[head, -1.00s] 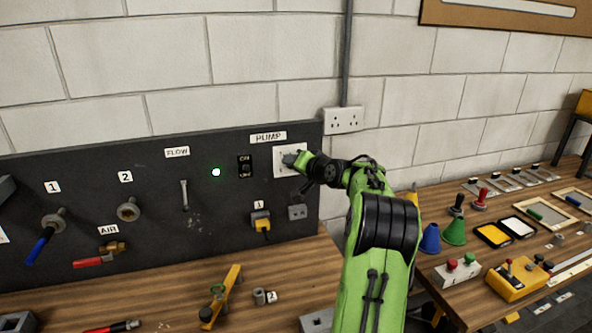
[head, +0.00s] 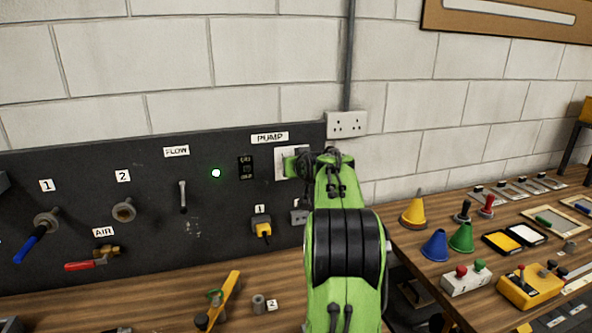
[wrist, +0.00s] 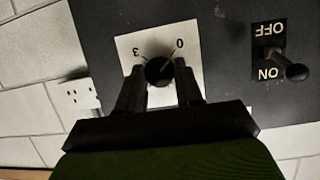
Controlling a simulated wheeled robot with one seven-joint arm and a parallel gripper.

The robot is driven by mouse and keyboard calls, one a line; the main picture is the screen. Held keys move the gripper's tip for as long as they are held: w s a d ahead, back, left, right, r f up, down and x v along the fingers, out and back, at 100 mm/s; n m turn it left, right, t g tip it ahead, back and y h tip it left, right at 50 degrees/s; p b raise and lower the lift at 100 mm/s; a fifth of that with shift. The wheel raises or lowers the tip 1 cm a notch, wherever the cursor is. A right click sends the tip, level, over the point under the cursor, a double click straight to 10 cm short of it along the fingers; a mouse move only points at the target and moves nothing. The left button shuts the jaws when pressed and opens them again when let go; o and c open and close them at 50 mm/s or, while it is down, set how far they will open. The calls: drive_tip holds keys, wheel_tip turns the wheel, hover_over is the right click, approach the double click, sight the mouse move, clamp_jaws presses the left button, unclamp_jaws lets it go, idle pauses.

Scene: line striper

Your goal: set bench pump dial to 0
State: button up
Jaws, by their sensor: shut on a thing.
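The pump dial is a black round knob (wrist: 159,71) on a white plate (wrist: 128,44) marked 3 and 0; in this wrist view its light pointer line leans toward the 0. My gripper (wrist: 160,80) has one finger on each side of the knob and is shut on it. In the head view the white plate (head: 280,163) sits under the PUMP label (head: 270,138) on the dark panel. My green arm hides the knob and most of the fingers there.
A yellow plug (head: 262,228) and a grey socket (head: 298,217) are below. Cones (head: 434,246) stand on the right bench.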

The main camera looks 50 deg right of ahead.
drive_tip(key=shift+f, duration=0.3)
drive_tip(key=o, duration=1)
drive_tip(key=shift+r, duration=0.1)
drive_tip(key=shift+o, duration=0.2)
drive_tip(key=shift+r, duration=0.1)
drive_tip(key=b+v, duration=0.1)
drive_tip(key=v, duration=1.4)
drive_tip(key=shift+s+a+r, duration=0.15)
drive_tip(key=shift+a, duration=0.1)
